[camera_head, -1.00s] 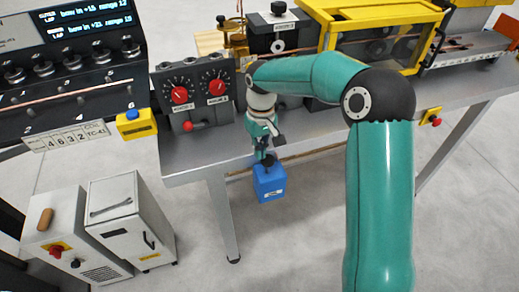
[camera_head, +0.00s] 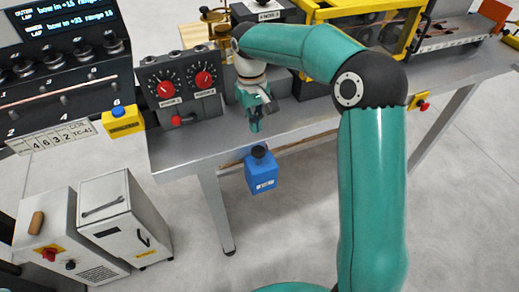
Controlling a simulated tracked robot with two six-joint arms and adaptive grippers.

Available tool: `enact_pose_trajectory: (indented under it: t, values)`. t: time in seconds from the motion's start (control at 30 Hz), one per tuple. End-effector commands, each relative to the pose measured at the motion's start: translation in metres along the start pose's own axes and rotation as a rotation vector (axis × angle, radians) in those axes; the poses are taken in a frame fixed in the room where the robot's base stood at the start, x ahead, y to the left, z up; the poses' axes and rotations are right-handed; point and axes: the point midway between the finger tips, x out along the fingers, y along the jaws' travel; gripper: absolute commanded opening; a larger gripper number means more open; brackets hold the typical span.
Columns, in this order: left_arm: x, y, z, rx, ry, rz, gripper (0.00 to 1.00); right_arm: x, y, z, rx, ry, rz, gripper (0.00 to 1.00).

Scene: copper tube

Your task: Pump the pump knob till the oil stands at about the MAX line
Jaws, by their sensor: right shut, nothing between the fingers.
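The pump knob (camera_head: 259,151) is a black round knob on top of a blue box-shaped pump (camera_head: 262,176) hanging at the bench's front edge. A small pale label shows low on the pump's front. My right gripper (camera_head: 256,128) points down just above the knob, shut and empty, with a small gap between its tips and the knob. I cannot make out an oil level or a MAX line in this view. My left gripper is not in view.
The grey bench (camera_head: 190,150) carries a dark panel with two red dials (camera_head: 185,85) left of the gripper. A yellow-framed guard (camera_head: 365,35) stands behind my right arm. White cabinets (camera_head: 120,220) stand on the floor at left. The floor around the pump is clear.

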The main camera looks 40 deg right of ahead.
Motion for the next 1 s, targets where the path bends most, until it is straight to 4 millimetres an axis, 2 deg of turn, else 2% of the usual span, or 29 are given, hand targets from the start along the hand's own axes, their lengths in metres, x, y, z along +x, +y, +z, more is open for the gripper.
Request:
enact_pose_trajectory:
  t: [0.5,0.67,1.0]
  values:
    - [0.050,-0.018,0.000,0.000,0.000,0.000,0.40,0.060,0.000,0.000,0.000,0.001,0.000,0.00]
    - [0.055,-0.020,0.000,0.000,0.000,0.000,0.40,0.065,0.000,0.000,0.000,0.001,0.000,0.00]
    - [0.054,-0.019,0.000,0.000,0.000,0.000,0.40,0.065,0.000,0.000,0.000,0.000,0.000,0.00]
